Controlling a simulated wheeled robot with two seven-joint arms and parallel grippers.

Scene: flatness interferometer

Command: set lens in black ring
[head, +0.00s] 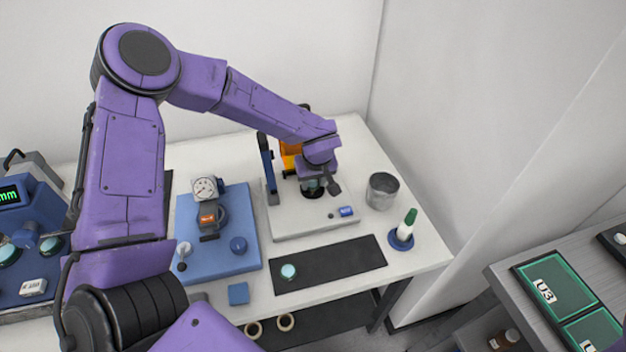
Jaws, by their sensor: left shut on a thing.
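My left gripper (319,183) is over the white base of the interferometer (300,222), pointing down. It is shut on a small teal lens (312,183), which is mostly hidden by the fingers. The dark ring (313,194) shows just below the lens on the base. I cannot tell whether the lens touches the ring. Another teal round lens (288,271) lies on the black mat (340,259) in front of the base. My right gripper is not in view.
A blue post (266,165) and an orange part (289,155) stand close behind my left gripper. A blue dial-gauge stand (222,262) is to the left. The mat's right part is clear.

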